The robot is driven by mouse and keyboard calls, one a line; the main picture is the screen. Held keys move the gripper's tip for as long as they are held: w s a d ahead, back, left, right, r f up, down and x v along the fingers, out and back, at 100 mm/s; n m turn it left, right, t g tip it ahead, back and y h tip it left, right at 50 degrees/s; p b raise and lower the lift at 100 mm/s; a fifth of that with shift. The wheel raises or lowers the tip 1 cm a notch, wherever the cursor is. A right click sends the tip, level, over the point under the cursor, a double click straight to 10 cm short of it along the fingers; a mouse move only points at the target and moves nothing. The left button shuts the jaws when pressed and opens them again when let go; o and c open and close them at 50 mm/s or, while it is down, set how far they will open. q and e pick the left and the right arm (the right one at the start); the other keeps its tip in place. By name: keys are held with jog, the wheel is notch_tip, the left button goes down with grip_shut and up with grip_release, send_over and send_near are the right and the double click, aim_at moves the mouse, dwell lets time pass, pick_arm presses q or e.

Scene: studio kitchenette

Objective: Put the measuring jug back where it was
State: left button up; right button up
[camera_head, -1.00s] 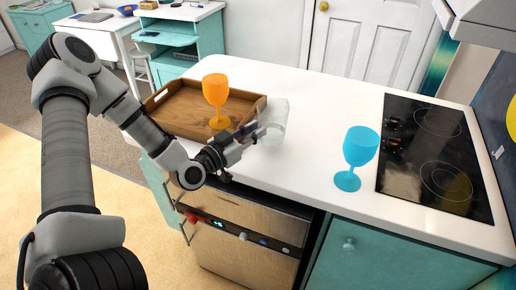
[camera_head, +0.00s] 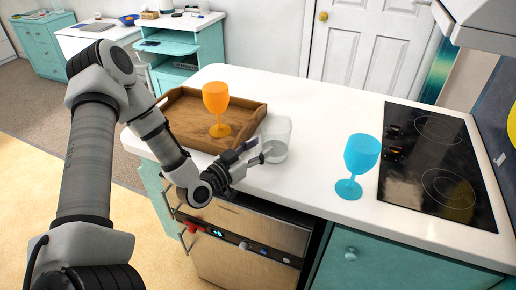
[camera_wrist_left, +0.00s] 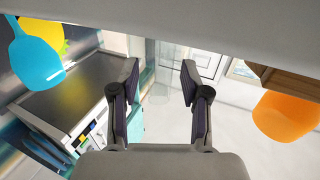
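The clear measuring jug (camera_head: 279,135) stands upright on the white counter, just right of the wooden tray. My left gripper (camera_head: 264,151) is at its near left side. In the left wrist view the gripper (camera_wrist_left: 160,82) is open, its two fingers well apart. The jug (camera_wrist_left: 160,94) shows faintly in the gap, ahead of the fingers, with space on both sides. Its outline is hard to see against the white counter. My right gripper is in neither view.
The wooden tray (camera_head: 178,135) holds an orange goblet (camera_head: 215,97), left of the jug. A blue goblet (camera_head: 362,153) stands to the right, before the black hob (camera_head: 436,165). The white counter (camera_head: 318,125) between jug and blue goblet is clear.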

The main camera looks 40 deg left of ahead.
pick_arm(q)
jog(key=shift+r, duration=0.3)
jog(key=s+p, duration=0.1)
jog(key=s, duration=0.1)
jog(key=s+a+p, duration=0.1)
jog(key=s, duration=0.2)
jog(key=shift+s, duration=0.2)
jog(key=s+p, duration=0.3)
jog(key=s, duration=0.3)
jog(key=s+d+f+g+h, duration=0.1)
jog(key=s+d+f+g, duration=0.1)
jog(key=d+f+g, duration=0.4)
jog(key=s+d+f+g+h, duration=0.1)
jog(key=s+d+f+g, duration=0.2)
jog(key=f, duration=0.5)
jog(key=s+d+f+n+g+y, duration=0.1)
jog(key=s+f+g+y, duration=0.1)
jog(key=s+f+g, duration=0.2)
jog(key=s+d+f+n+g+y, duration=0.1)
jog(key=s+d+f+g+y, duration=0.1)
jog(key=s, duration=0.5)
jog(key=f+g, duration=0.1)
jog(key=g, duration=0.1)
jog(key=shift+s+f+g+y, duration=0.3)
jog(key=shift+f+g+y, duration=0.05)
jog(key=shift+g+y, duration=0.05)
